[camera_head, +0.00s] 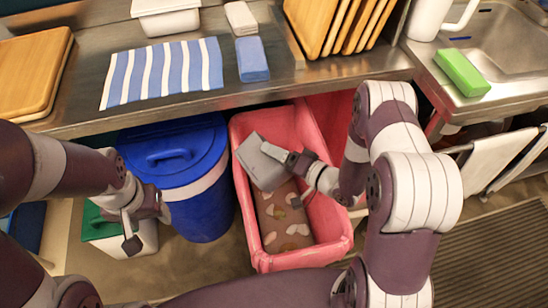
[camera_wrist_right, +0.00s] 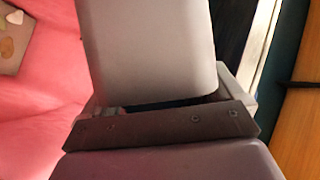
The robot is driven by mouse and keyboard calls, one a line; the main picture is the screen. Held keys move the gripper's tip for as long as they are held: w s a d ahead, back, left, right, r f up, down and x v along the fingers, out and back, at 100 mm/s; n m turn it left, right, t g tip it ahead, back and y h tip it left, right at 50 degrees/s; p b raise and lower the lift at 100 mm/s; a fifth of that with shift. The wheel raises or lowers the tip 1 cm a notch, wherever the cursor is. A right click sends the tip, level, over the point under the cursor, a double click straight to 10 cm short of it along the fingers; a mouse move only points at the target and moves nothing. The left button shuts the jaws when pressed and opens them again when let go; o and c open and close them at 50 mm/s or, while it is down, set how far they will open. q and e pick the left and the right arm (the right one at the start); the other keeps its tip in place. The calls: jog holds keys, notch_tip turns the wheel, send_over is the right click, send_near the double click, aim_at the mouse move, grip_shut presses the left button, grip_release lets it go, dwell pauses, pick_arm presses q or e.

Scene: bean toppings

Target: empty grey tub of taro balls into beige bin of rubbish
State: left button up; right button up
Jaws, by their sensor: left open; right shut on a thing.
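The grey tub (camera_head: 262,163) is held over the pink bin (camera_head: 335,235), tilted, with its inside hidden from me. My right gripper (camera_head: 297,160) is shut on the tub's edge. In the right wrist view, the tub's smooth grey side (camera_wrist_right: 155,50) rises from the jaws (camera_wrist_right: 165,112). Several pale, yellowish and pinkish pieces (camera_head: 285,215), which look like taro balls, lie on a brown surface inside the pink bin. No beige bin is clearly seen. My left gripper (camera_head: 131,226) is open and empty at the left, above a small white bin with a green lid (camera_head: 98,222).
A blue lidded barrel (camera_head: 200,205) stands left of the pink bin. The steel counter (camera_head: 310,85) overhangs behind, with a striped cloth (camera_head: 162,72), a blue block (camera_head: 252,60) and wooden boards (camera_head: 335,25). A green sponge (camera_head: 461,72) lies by the sink at right.

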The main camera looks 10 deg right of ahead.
jog(key=w+d+f+m+t+y+b, duration=0.1)
jog(key=d+f+m+y+b, duration=0.1)
jog(key=d+f+m+b, duration=0.2)
jog(key=m+b, duration=0.1)
jog(key=m, duration=0.2)
jog(key=shift+w+f+t+y, duration=0.25)
jog(key=shift+f+t+y, duration=0.05)
jog(key=shift+f, duration=0.1)
jog(key=shift+a, duration=0.1)
dwell(1.3)
jog(key=shift+m+t, duration=0.3)
jog(key=shift+m, duration=0.7)
